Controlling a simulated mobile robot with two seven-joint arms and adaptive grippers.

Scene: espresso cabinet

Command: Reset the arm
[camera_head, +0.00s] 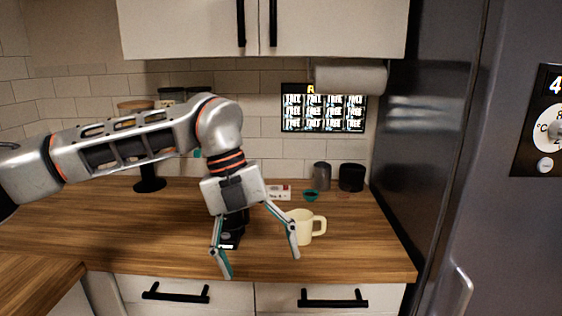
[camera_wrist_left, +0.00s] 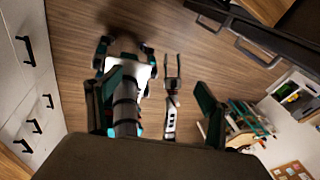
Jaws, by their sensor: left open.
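My left arm comes in from the left in the head view. My left gripper (camera_head: 262,264) hangs over the wooden counter near its front edge, fingers spread and pointing down, with nothing between them. A cream mug (camera_head: 304,228) stands on the counter just right of the right finger. In the head view I cannot tell if they touch. A dark object (camera_head: 229,240) on the counter is partly hidden behind the gripper. In the left wrist view the two fingers (camera_wrist_left: 157,100) are wide apart, with the floor and parts of my own body beyond them.
The counter (camera_head: 345,255) is clear at the front right. Behind stand a small teal bowl (camera_head: 311,196), a grey canister (camera_head: 322,176) and a black container (camera_head: 351,178). A tall dark fridge (camera_head: 425,130) bounds the right. White cabinets (camera_head: 335,30) hang above.

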